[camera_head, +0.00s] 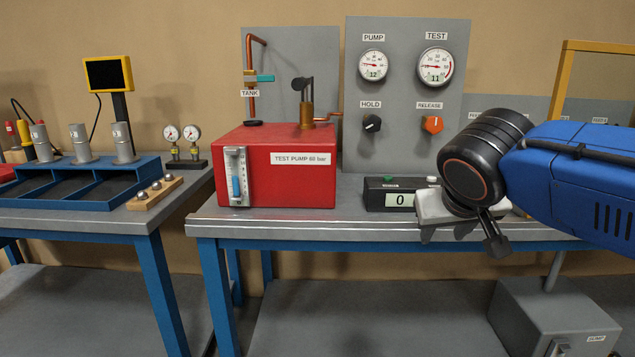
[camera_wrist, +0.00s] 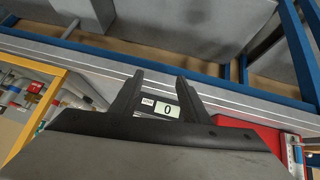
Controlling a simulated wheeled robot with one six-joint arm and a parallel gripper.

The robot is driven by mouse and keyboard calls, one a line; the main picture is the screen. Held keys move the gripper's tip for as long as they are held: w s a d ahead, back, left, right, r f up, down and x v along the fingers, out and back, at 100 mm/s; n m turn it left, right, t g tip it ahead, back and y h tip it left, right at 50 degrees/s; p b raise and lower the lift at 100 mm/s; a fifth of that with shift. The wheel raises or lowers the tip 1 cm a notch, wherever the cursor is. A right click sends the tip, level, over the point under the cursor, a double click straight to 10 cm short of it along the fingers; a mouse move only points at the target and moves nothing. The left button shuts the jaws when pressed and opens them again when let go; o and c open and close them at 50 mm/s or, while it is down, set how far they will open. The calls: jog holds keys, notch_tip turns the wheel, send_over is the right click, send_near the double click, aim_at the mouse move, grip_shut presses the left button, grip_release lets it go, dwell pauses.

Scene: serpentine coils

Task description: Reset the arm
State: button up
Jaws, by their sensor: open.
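My arm reaches in from the right in the head view, with its blue link and black wrist joint in front of the workbench. My gripper (camera_head: 492,238) points down and forward near the bench's front edge, at the right of the counter box. In the wrist view both fingers of my gripper (camera_wrist: 158,82) stand apart with nothing between their tips. The counter box (camera_head: 399,194), dark with a display reading 0, sits on the bench; in the wrist view its display (camera_wrist: 166,109) shows between the fingers, farther off.
The workbench (camera_head: 290,225) carries a red test pump (camera_head: 285,185). Behind stands a grey panel (camera_head: 400,90) with two gauges and two knobs. A yellow frame (camera_head: 556,85) stands at the right. A grey sump box (camera_head: 555,320) is below. A second bench (camera_head: 90,227) stands left.

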jog(key=s+d+f+g+y, duration=0.1)
jog(key=s+d+f, duration=0.1)
jog(key=s+f, duration=0.5)
jog(key=s+d+f+g+y, duration=0.1)
jog(key=s+d+f+g, duration=0.1)
jog(key=s+f, duration=0.5)
notch_tip(320, 180, down, 5)
jog(key=shift+s+d+r, duration=0.2)
jog(key=shift+s+d, duration=0.15)
jog(key=shift+d, duration=0.35)
